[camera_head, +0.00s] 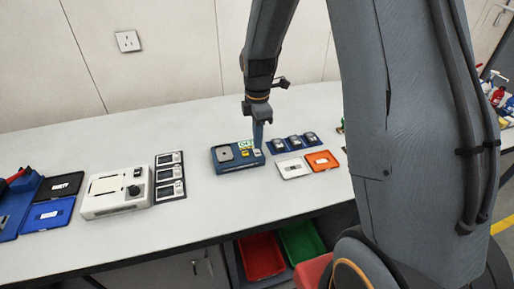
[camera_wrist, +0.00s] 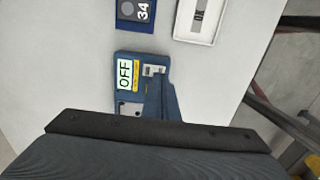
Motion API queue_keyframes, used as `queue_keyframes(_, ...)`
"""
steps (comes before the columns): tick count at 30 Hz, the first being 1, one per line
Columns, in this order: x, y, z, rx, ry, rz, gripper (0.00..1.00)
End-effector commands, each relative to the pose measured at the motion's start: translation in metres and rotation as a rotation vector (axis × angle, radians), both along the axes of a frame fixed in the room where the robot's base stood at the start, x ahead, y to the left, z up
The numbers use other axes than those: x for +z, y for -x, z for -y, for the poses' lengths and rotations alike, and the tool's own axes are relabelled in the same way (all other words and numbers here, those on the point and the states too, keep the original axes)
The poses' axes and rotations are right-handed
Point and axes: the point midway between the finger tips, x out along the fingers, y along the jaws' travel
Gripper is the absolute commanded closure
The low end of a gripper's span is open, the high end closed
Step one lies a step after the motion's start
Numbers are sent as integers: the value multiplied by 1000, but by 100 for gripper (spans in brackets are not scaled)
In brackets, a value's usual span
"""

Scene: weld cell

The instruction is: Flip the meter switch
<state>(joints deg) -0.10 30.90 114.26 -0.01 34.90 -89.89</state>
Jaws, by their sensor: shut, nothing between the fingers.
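The meter (camera_head: 236,165) is a small blue box on the white bench, with a grey plate on its left and a small display. In the wrist view the display (camera_wrist: 124,74) reads OFF, beside a yellow strip. A small pale grey switch part (camera_wrist: 153,70) sits at the meter's edge, right by my fingers. My gripper (camera_head: 258,146) is shut and empty, pointing down at the right end of the meter. In the wrist view the gripper (camera_wrist: 161,84) covers part of the meter. I cannot tell whether the fingertips touch the switch.
Right of the meter lie a blue rack (camera_head: 294,142), a white tray (camera_head: 294,170) and an orange tray (camera_head: 325,164). To the left are a white device (camera_head: 113,205), a black-framed card strip (camera_head: 171,188) and a blue tray (camera_head: 48,215). Red (camera_head: 261,257) and green (camera_head: 301,243) bins stand below the bench.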

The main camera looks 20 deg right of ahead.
Motion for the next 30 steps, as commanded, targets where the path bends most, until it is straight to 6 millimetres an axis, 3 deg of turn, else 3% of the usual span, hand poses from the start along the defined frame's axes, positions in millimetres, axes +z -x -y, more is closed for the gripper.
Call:
queue_keyframes(15, 39, 0, 0, 0, 0, 1, 100)
queue_keyframes(30, 41, 0, 0, -2, 0, 1, 100)
